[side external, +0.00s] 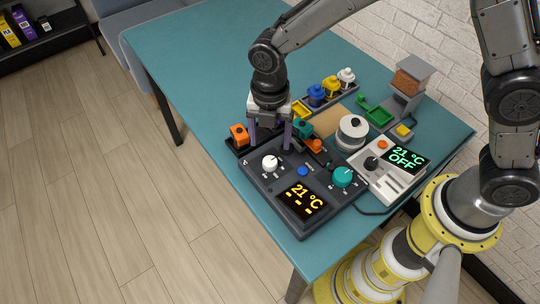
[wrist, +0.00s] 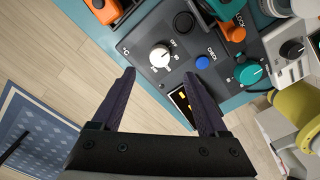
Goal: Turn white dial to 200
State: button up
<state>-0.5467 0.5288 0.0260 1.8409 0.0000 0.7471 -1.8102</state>
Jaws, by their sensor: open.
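The white dial (side external: 269,162) sits at the left of a dark control box (side external: 312,216). It also shows in the wrist view (wrist: 160,56), just beyond the gap between my fingertips. Its setting is too small to read. The box's display (side external: 301,199) reads 21 °C in amber, with dashes below. My gripper (side external: 270,148) points down above the box's back left edge, near the white dial. In the wrist view my gripper (wrist: 160,75) is open and empty, its two dark fingers apart and not seen touching the dial.
The same box carries a blue button (side external: 303,171) and a teal dial (side external: 343,176). To its right is a light grey device (side external: 388,184) with a black knob (side external: 371,163) and a green display.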

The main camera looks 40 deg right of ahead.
aim_at(270, 161)
notch_tip(270, 161, down, 8)
jog(key=shift+r, duration=0.15)
dwell(0.3)
grip_shut()
